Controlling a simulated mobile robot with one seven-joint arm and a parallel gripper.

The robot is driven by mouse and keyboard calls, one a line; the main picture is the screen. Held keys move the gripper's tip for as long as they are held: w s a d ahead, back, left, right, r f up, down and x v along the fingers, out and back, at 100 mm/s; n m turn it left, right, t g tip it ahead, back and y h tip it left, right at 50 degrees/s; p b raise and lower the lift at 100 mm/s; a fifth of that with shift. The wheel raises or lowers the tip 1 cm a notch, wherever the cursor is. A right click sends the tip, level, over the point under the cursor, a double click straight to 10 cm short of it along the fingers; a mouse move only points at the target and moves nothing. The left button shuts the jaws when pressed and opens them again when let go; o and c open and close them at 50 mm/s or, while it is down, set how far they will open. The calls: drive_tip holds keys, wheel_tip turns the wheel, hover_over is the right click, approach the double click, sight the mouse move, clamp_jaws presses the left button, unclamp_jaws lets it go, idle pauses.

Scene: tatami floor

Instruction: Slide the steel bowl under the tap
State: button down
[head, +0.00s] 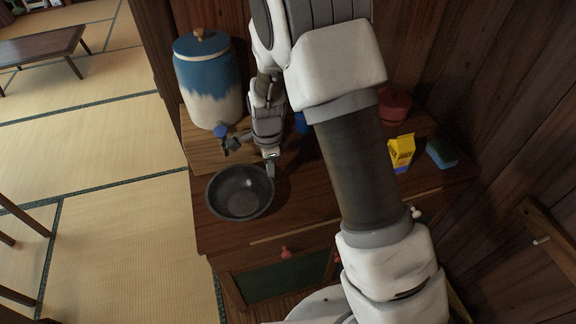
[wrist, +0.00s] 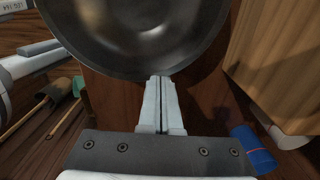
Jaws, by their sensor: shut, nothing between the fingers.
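The steel bowl (head: 240,208) sits upright on the wooden cabinet top, near its left edge. A blue tap (head: 221,130) shows low on the front of a blue-and-white lidded jar (head: 207,88), behind the bowl in the head view. The bowl stands in front of the jar and is not clearly beneath the tap. My gripper (head: 271,168) is shut and empty, pointing down at the bowl's back right rim. In the wrist view the closed fingertips (wrist: 160,80) meet the rim of the bowl (wrist: 140,35); whether they touch it is unclear.
The jar stands on a raised wooden block (head: 203,150). A yellow carton (head: 401,150), a green-blue sponge (head: 441,152) and a red pot (head: 394,105) are to the right, beyond my arm. Bare cabinet top (head: 300,215) lies right of the bowl.

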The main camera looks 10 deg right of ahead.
drive_tip(key=shift+a, duration=0.25)
drive_tip(key=shift+d, duration=0.1)
